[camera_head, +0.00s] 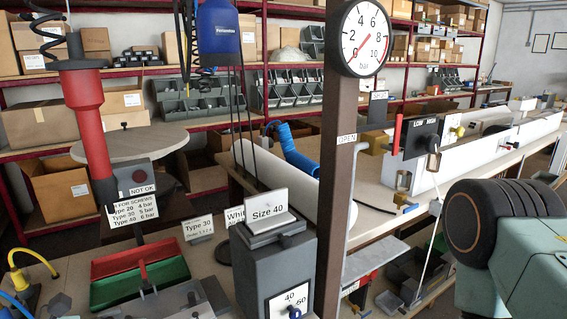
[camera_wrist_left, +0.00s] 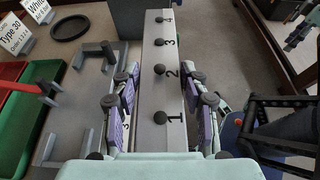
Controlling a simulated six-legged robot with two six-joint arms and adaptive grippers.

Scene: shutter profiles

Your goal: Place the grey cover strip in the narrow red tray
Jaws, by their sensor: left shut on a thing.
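A red tray (camera_head: 120,261) lies at the lower left of the head view, and its edge shows at the far left of the left wrist view (camera_wrist_left: 8,75). No strip is clearly visible in its shown part. My left gripper (camera_wrist_left: 160,108) shows only in the left wrist view. Its purple pads lie along both sides of a long grey bar (camera_wrist_left: 158,90) with black knobs and numbers, and it is shut on it. I cannot tell whether this bar is the cover strip. My right gripper is in neither view.
Grey brackets (camera_wrist_left: 98,54) stand between trays and bar. A grey box with a Size 40 sign (camera_head: 268,213) and a gauge post (camera_head: 335,150) stand right of the trays.

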